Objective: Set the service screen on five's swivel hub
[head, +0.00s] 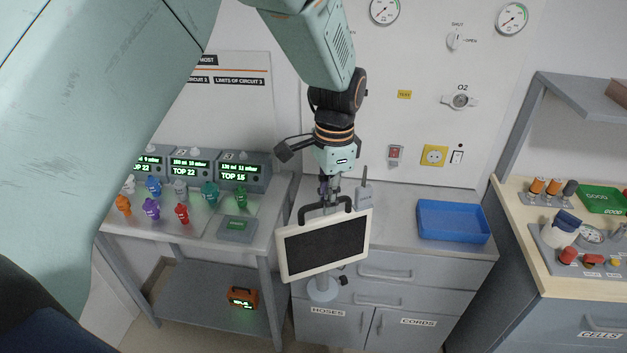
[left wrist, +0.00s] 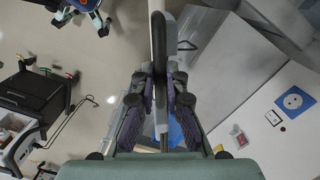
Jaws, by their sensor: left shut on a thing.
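The service screen (head: 325,245) is a dark panel in a cream frame with a black handle (head: 324,212) on top. It hangs slightly tilted in front of the grey cabinet. My left gripper (head: 329,190) is shut on the handle. In the left wrist view the black handle (left wrist: 160,80) is between the fingers of the left gripper (left wrist: 160,108), and the screen's pale edge (left wrist: 157,20) shows beyond. A pale round foot with a black knob (head: 322,289) shows below the screen; I cannot tell what it belongs to. Five's swivel hub cannot be picked out. My right gripper is not in view.
Ventilator units with green displays (head: 238,171) stand on the left bench, with several coloured figures before them. A blue tray (head: 453,221) lies on the cabinet top. A wooden-topped bench (head: 530,240) stands at the right. An orange device (head: 242,297) is on the lower shelf.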

